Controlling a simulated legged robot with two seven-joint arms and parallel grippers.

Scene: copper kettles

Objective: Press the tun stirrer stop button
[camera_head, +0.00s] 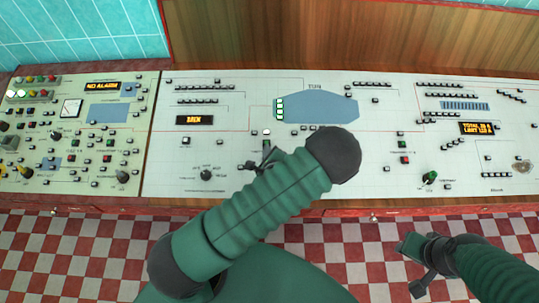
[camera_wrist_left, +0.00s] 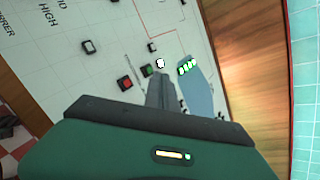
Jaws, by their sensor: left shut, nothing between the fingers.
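In the left wrist view a red button (camera_wrist_left: 125,83) sits beside a green button (camera_wrist_left: 147,70) on the white panel (camera_wrist_left: 110,25); a lit white lamp (camera_wrist_left: 160,62) is just past them. No readable label marks the red one as stop. My left gripper (camera_wrist_left: 160,85) is shut and empty, its fingertips just to the right of these buttons; I cannot tell if it touches the panel. In the head view the left gripper (camera_head: 264,157) is partly covered by my arm, and that red button cannot be made out there. My right gripper (camera_head: 420,268) hangs over the floor at lower right.
Another red button (camera_head: 404,159) and green button (camera_head: 401,144) lie farther right on the panel. A dark knob (camera_head: 206,174) is left of my gripper, a green-lit knob (camera_head: 430,178) at right. A left panel (camera_head: 85,145) is crowded with controls. Checkered floor (camera_head: 345,250) lies in front.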

